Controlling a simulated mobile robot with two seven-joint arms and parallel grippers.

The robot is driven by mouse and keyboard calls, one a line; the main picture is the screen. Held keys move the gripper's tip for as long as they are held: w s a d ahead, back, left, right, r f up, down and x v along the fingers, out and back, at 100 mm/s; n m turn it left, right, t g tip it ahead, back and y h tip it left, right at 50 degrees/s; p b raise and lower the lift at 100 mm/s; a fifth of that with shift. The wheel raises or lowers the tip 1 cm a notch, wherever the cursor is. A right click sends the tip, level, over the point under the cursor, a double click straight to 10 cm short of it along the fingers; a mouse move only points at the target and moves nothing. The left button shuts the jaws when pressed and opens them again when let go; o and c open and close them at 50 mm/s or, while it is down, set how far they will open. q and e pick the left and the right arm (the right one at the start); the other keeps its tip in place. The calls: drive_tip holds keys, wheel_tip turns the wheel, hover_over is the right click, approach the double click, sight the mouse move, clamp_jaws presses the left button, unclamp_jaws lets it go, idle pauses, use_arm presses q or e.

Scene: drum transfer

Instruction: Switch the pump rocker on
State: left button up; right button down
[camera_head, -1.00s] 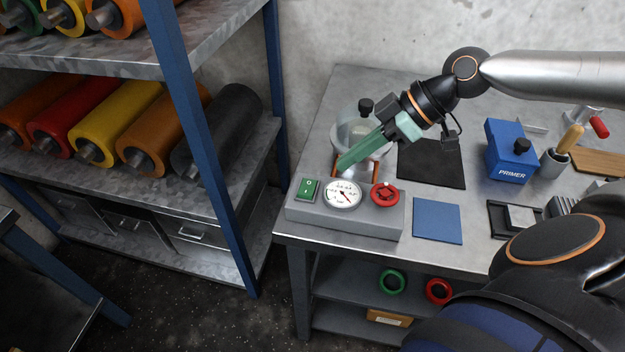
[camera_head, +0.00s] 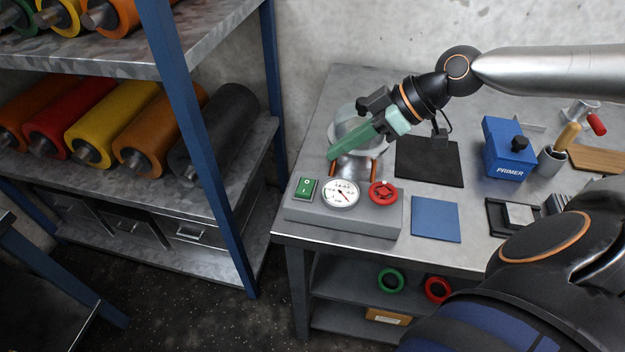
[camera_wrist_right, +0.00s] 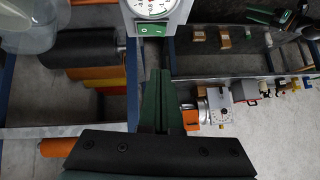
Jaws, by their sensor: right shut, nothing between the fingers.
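The pump rocker (camera_head: 306,189) is a green switch at the left end of a grey control box (camera_head: 340,218) on the table. A white dial gauge (camera_head: 341,194) and a red knob (camera_head: 383,195) sit beside it. My right gripper (camera_head: 333,154), with green fingers, is shut and empty above and behind the box, over the rocker's far side. In the right wrist view the rocker (camera_wrist_right: 151,29) shows at the top, just beyond the shut fingertips (camera_wrist_right: 160,75), with a gap between. My left gripper is not in view.
A clear glass vessel (camera_head: 345,122) stands behind the box, close to my right gripper. A shelf with coloured rolls (camera_head: 100,123) stands at the left.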

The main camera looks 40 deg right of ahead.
drive_tip(key=b, duration=0.2)
hover_over(297, 190)
drive_tip(key=s+d, duration=0.2)
drive_tip(key=d, duration=0.1)
drive_tip(key=f, duration=0.4)
drive_tip(key=shift+a+f, duration=0.25)
drive_tip(key=shift+f, duration=0.1)
wheel_tip(297, 190, down, 3)
drive_tip(key=shift+a+f, duration=0.1)
drive_tip(key=shift+a, duration=0.05)
drive_tip(key=shift+f, duration=0.4)
drive_tip(key=shift+a, duration=0.1)
